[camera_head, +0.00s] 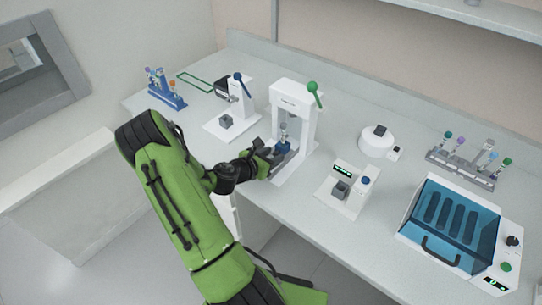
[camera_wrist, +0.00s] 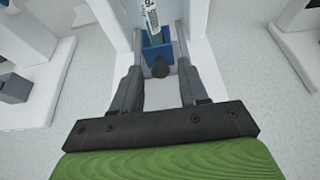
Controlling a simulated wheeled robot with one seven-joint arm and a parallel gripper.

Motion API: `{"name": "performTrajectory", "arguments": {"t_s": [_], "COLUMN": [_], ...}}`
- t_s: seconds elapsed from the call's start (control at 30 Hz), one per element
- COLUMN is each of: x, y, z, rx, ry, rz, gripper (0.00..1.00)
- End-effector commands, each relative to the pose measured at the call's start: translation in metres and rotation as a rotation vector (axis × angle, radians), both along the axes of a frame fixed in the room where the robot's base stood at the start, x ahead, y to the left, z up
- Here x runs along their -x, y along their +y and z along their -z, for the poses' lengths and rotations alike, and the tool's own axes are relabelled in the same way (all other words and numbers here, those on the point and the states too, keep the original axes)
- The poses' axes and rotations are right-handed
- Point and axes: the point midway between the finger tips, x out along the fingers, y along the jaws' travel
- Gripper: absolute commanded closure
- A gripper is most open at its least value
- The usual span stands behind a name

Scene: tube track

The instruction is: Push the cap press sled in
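The cap press (camera_head: 292,97) is a white frame with a green-knobbed lever (camera_head: 313,88), standing mid-counter. Its sled (camera_head: 284,147) is a blue block between two grey rails, holding an upright tube (camera_head: 284,131). In the wrist view the blue sled (camera_wrist: 158,52) has a dark round knob (camera_wrist: 160,69) on its near face, and the tube (camera_wrist: 151,17) rises from it, its top cut off. My gripper (camera_head: 270,156) is at the front of the press. In the wrist view my gripper (camera_wrist: 160,80) is open, with fingers apart on either side of the knob; whether they touch anything is unclear.
A smaller white device with a blue knob (camera_head: 239,97) stands left of the press. A white device with a green display (camera_head: 343,188) stands to the right. Farther right are a round white device (camera_head: 377,143), a tube rack (camera_head: 461,168) and a blue-lidded box (camera_head: 448,226).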

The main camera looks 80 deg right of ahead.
Motion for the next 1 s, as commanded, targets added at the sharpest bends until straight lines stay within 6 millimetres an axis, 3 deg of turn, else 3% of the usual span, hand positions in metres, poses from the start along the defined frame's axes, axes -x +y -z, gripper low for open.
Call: {"name": "performTrajectory", "arguments": {"t_s": [0.03,0.27,0.6,1.0], "x": [0.000,0.000,0.001,0.019], "y": [0.000,0.000,-0.003,-0.044], "z": [0.000,0.000,-0.001,-0.002], "rx": [0.000,0.000,0.001,0.000], "ry": [0.000,0.000,0.001,0.000], "rz": [0.000,0.000,0.001,0.001], "gripper": [0.65,1.00,1.00,1.00]}}
